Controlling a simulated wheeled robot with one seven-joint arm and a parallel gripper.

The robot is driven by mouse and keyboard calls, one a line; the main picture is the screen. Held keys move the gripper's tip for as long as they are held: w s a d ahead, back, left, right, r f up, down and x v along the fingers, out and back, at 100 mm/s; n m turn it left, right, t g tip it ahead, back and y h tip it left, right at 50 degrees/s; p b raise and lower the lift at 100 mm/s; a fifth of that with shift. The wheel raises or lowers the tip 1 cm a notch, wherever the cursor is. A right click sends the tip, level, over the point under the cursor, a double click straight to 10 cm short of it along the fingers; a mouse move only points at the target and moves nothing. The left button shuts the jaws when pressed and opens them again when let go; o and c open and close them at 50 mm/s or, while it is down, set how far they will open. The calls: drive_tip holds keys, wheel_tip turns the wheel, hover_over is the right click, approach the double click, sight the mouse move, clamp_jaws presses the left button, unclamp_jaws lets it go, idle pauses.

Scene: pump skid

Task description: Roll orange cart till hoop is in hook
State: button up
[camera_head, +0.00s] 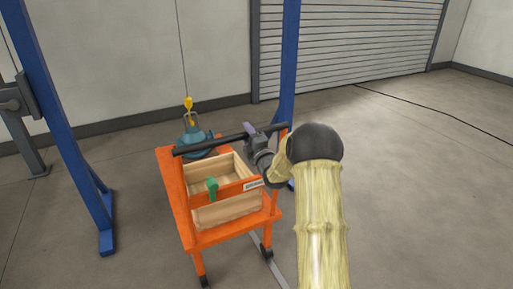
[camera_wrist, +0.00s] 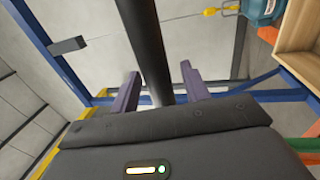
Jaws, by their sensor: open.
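The orange cart (camera_head: 175,195) stands on the floor at the centre of the head view. A teal pump (camera_head: 195,138) with a hoop on top (camera_head: 190,118) sits on its far end. A yellow hook (camera_head: 188,102) hangs on a cable and appears right at the hoop; I cannot tell whether they are engaged. The hook (camera_wrist: 222,10) and pump (camera_wrist: 262,8) also show at the top of the wrist view. My gripper (camera_head: 254,130) is at the cart's black handle bar (camera_head: 212,140). In the wrist view its purple fingers (camera_wrist: 158,76) stand apart on either side of the bar (camera_wrist: 143,35).
A wooden crate (camera_head: 228,212) and a green item (camera_head: 212,187) are on the cart. Blue gantry posts stand left (camera_head: 70,140) and right (camera_head: 285,65) of it. A dark cable lies on the floor at right. The right floor is mostly clear.

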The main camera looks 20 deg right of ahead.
drive_tip(key=b+v, duration=0.1)
drive_tip(key=v, duration=1.6)
drive_tip(key=shift+b, duration=0.35)
drive_tip(key=shift+a+f, duration=0.1)
drive_tip(key=s+a+f+m+g+h, duration=0.3)
drive_tip(key=s+a+f+m+g, duration=0.35)
drive_tip(key=m+g, duration=0.35)
drive_tip(key=s+a+f+m+g, duration=0.1)
drive_tip(key=s+a+m+g, duration=0.3)
drive_tip(key=s, duration=0.5)
drive_tip(key=s+a+f+m+g, duration=0.1)
drive_tip(key=s+a+m+g, duration=0.15)
drive_tip(key=s+m, duration=0.4)
wheel_tip(320, 180, up, 23)
drive_tip(key=s+n+p, duration=0.1)
drive_tip(key=s+p, duration=0.1)
drive_tip(key=p, duration=2.1)
drive_tip(key=shift+g+y, duration=0.3)
drive_tip(key=shift+g, duration=0.15)
